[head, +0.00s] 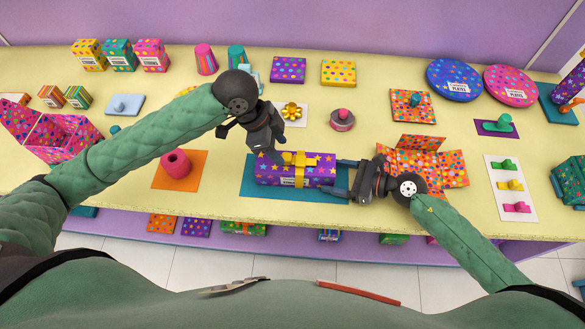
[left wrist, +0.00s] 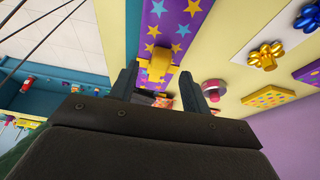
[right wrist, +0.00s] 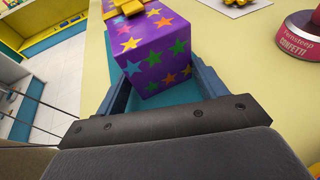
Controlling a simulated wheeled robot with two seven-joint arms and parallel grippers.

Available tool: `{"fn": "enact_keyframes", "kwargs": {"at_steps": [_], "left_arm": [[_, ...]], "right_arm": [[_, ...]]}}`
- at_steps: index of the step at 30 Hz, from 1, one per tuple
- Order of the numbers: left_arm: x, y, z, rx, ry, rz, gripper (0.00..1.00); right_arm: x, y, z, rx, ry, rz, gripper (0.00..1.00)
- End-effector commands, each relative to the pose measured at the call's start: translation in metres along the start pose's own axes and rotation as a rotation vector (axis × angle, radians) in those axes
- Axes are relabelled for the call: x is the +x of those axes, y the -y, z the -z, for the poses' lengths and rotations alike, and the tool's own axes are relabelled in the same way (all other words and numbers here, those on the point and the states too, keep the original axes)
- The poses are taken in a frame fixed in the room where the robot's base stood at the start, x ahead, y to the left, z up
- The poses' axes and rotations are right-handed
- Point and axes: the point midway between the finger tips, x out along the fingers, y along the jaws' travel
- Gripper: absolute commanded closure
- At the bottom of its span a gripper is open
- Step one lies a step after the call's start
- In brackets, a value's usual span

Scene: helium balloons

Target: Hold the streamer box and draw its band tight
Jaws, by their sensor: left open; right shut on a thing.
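The streamer box (head: 268,170), purple with coloured stars, lies on a teal mat (head: 250,187). A yellow band (head: 299,171) with a raised yellow piece on top runs around it. My right gripper (head: 344,178) is shut on the box's right end; the right wrist view shows a finger on each side of the box (right wrist: 160,55). My left gripper (head: 268,146) is open above the box's back edge. In the left wrist view, the yellow piece (left wrist: 156,71) shows between its open fingertips; whether they touch it I cannot tell.
A pink roll (head: 176,164) on an orange mat stands left of the box. An open orange dotted box (head: 417,160) sits close behind my right gripper. A gold bow (head: 292,111) and a round confetti tin (head: 342,120) lie behind. The table's front edge is close.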

Motion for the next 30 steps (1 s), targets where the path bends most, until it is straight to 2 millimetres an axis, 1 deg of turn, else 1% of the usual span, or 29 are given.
{"fn": "enact_keyframes", "kwargs": {"at_steps": [3, 9, 15, 23, 26, 30], "left_arm": [[0.014, 0.000, 0.000, -0.001, 0.001, -0.002, 0.53], [0.031, 0.000, 0.000, -0.001, 0.000, 0.000, 0.53], [0.037, 0.000, 0.000, -0.001, 0.000, 0.000, 0.53], [0.038, 0.000, 0.000, -0.001, 0.000, 0.001, 0.53], [0.038, 0.000, 0.000, -0.001, 0.000, 0.000, 0.70], [0.038, 0.000, 0.000, 0.000, 0.000, 0.000, 0.98]], "right_arm": [[0.000, 0.000, 0.000, 0.000, 0.000, 0.000, 0.56], [0.000, 0.000, 0.000, 0.000, 0.000, 0.000, 0.56], [0.000, 0.000, 0.000, 0.000, 0.000, 0.000, 0.56], [0.000, 0.000, 0.000, 0.000, 0.000, 0.000, 0.56], [0.000, 0.000, 0.000, 0.000, 0.000, 0.000, 0.56], [0.000, 0.000, 0.000, 0.001, 0.000, 0.000, 0.56]]}}
